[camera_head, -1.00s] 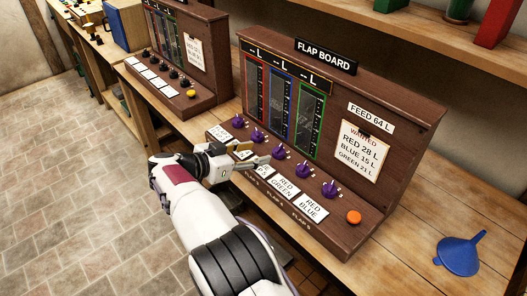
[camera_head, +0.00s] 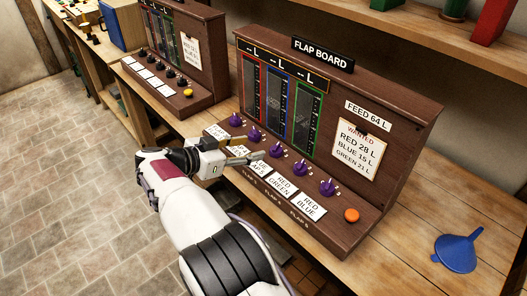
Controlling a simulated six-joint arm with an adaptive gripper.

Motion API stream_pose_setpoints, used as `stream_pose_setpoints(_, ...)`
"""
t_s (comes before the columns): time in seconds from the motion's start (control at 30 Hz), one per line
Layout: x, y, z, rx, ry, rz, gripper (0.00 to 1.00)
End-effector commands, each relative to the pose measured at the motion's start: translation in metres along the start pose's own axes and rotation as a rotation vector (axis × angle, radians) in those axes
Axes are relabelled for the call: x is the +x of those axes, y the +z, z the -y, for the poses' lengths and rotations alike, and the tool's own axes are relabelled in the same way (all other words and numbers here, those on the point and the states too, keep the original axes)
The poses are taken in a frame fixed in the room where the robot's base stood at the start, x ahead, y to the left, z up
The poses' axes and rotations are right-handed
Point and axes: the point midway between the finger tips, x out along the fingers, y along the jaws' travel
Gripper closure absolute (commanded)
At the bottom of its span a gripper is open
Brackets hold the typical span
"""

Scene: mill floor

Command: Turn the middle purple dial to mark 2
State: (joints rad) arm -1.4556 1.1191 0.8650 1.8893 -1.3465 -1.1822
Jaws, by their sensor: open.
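The flap board (camera_head: 395,195) is a brown wooden panel with a row of several purple dials along its sloping front. The middle purple dial (camera_head: 277,151) sits between two dials on its left and two on its right. Its pointer and marks are too small to read. My gripper (camera_head: 254,154) is open, its fingers pointing right toward the middle dial. The fingertips are close to the dial's left side, below the second dial (camera_head: 255,135). I cannot tell whether they touch anything. My gripper partly covers the white labels under the left dials.
The other dials (camera_head: 300,168) stand close on both sides. An orange button (camera_head: 351,215) is at the board's right end. A blue funnel (camera_head: 458,250) lies on the bench at right. A second panel (camera_head: 188,60) stands behind left.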

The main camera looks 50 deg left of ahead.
Motion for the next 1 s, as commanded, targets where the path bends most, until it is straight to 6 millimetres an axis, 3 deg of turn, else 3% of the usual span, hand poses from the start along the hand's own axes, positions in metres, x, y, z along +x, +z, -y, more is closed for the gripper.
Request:
stream_pose_setpoints(0.3,0.028,-0.048,-0.028,-0.045,0.002,-0.061,0.55)
stream_pose_setpoints(0.5,0.044,-0.066,-0.038,-0.09,-0.062,-0.11,0.55)
stream_pose_setpoints(0.77,0.056,-0.065,-0.046,-0.153,-0.181,-0.132,0.55)
stream_pose_setpoints(1.0,0.058,-0.037,-0.051,-0.22,-0.318,-0.097,0.55)
